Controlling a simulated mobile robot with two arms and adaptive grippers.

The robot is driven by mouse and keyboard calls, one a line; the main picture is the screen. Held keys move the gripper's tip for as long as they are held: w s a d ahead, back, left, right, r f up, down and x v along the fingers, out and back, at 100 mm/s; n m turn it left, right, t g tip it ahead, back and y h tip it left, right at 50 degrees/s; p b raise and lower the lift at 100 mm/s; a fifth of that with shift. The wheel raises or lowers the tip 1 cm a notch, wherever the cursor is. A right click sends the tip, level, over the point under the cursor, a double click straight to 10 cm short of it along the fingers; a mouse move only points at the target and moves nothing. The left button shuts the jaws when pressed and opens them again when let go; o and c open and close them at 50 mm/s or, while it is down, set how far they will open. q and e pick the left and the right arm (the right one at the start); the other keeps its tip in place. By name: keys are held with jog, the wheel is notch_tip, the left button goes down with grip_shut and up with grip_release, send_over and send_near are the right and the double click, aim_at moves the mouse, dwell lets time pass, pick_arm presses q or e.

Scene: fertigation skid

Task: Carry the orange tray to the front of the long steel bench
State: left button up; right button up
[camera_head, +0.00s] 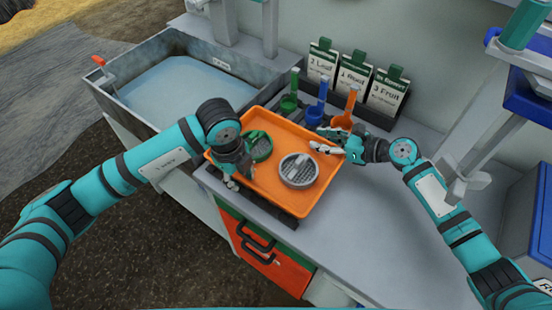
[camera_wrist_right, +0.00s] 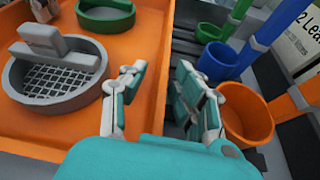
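The orange tray (camera_head: 268,188) rests at the near left corner of a grey counter, on a dark base. It holds a grey round mesh basket (camera_head: 298,170) and a smaller green one (camera_head: 259,147). My left gripper (camera_head: 236,172) is at the tray's left edge, pointing down; its fingers are partly hidden, so its grip is unclear. My right gripper (camera_head: 328,141) is at the tray's right edge. In the right wrist view the gripper (camera_wrist_right: 163,95) is open, with one finger over the tray (camera_wrist_right: 50,125) and the other outside its rim.
Green, blue and orange scoops (camera_head: 342,121) stand just behind the tray, close to my right gripper. Labelled packets (camera_head: 353,76) stand by the wall. A water-filled basin (camera_head: 180,85) is at left. The counter right of the tray (camera_head: 365,205) is clear.

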pick_arm(q)
grip_shut()
pick_arm(e)
grip_shut()
pick_arm(q)
jog(key=shift+r, duration=0.2)
pick_arm(e)
jog(key=shift+r, duration=0.2)
